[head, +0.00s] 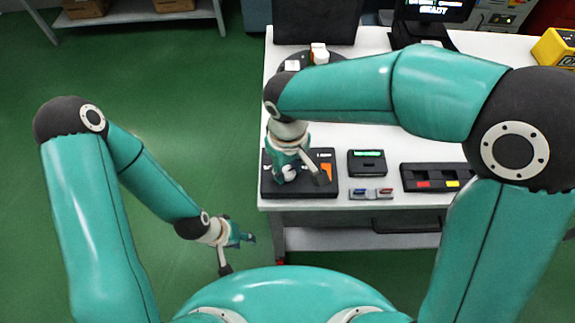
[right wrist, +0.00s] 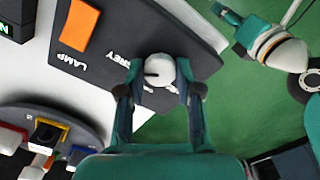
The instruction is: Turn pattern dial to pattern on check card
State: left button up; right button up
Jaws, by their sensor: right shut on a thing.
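A dark control panel (head: 271,187) lies at the front left corner of the white table; it also shows in the right wrist view (right wrist: 105,55) with the word LAMP beside an orange rectangle (right wrist: 79,26). A round pale dial knob (right wrist: 160,70) with a dark mark stands on the panel. My right gripper (right wrist: 158,82) is shut on this knob, one finger on each side. In the head view my right gripper (head: 288,172) is over the panel and hides the knob. My left gripper (head: 246,238) hangs over the floor, left of the table. I cannot identify a check card.
A black tray (head: 409,178) holds coloured blocks. A monitor (head: 432,12) and a yellow case (head: 557,48) stand behind.

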grip_shut()
jog(key=n+p, duration=0.1)
jog(key=n, duration=0.4)
jog(key=shift+r+n, duration=0.1)
jog(key=shift+n, duration=0.2)
jog(key=n+p, duration=0.1)
jog(key=n, duration=0.5)
dwell(0.4)
jog(key=o, duration=1)
grip_release()
